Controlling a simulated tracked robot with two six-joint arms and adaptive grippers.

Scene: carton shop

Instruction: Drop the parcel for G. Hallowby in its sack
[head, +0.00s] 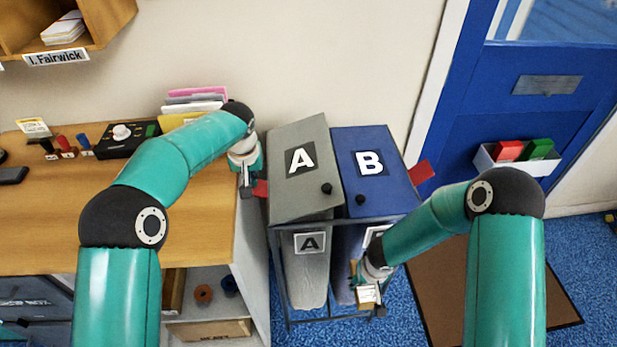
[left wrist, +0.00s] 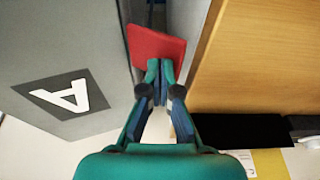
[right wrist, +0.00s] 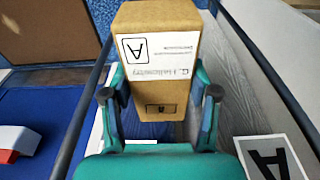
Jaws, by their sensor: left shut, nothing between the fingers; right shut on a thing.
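My right gripper (head: 369,300) is shut on a small brown parcel (right wrist: 160,65), held at the front of the rack, low by the blue side. Its white label reads A, with a blurred name resembling Hallowby. The grey sack (head: 306,275) marked A hangs at the rack's left, under a sloping grey lid (head: 303,197) marked A. The blue lid (head: 377,186) marked B is at the right. My left gripper (head: 248,190) is shut and empty beside a red tab (left wrist: 157,48) at the grey lid's left side; whether they touch is unclear.
A wooden desk (head: 60,225) stands close to the rack's left. Another red tab (head: 420,172) sticks out by the blue lid. A blue door (head: 545,100) with a white tray (head: 515,165) is at the right. A brown mat (head: 450,300) lies on the blue floor.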

